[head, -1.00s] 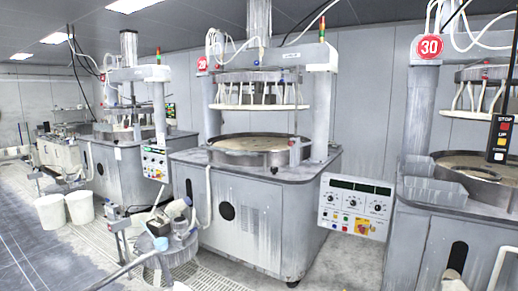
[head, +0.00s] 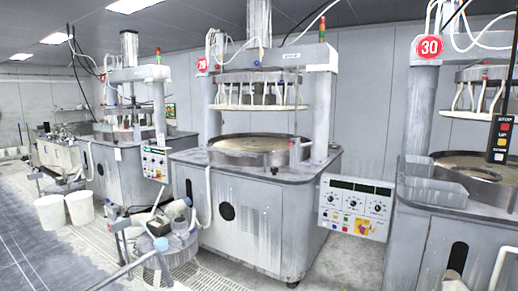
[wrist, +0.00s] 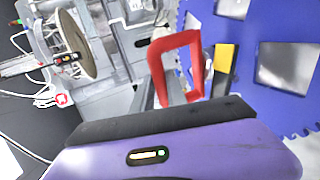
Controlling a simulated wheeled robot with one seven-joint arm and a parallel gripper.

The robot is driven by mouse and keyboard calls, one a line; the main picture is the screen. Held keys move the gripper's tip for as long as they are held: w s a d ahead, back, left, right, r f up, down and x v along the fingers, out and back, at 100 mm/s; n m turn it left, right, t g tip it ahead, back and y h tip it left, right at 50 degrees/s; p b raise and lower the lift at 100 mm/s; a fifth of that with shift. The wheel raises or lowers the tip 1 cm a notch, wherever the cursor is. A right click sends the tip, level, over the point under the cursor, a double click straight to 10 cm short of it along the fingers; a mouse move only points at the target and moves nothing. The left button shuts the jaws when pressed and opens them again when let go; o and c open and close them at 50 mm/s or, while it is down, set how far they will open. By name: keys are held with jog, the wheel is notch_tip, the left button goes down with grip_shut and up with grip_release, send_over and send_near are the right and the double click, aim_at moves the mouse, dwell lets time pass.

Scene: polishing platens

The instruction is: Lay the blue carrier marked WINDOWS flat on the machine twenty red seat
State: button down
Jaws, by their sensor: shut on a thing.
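In the wrist view a flat blue carrier (wrist: 243,42) with square window openings and a toothed edge fills the right side. My gripper (wrist: 205,88) is shut at the carrier's near left part, beside a red open loop (wrist: 157,72) and a yellow strip (wrist: 222,58). I cannot tell exactly how the fingers meet the carrier. No WINDOWS lettering is readable. Machine twenty (head: 245,215) stands mid-picture in the head view, with a red number sign (head: 202,64) and a round platen (head: 235,148). No red seat is distinct on it. The head view shows neither my gripper nor the carrier.
An upper plate with white hoses (head: 260,107) hangs above the platen. A control box (head: 355,207) sticks out at the machine's right. Machine thirty (head: 430,225) stands at the right. White buckets (head: 50,212) and a cluttered drum (head: 172,255) are at the left front.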

notch_tip(320, 180, up, 7)
jog(key=p, duration=0.7)
jog(key=shift+r, duration=0.15)
dwell(0.9)
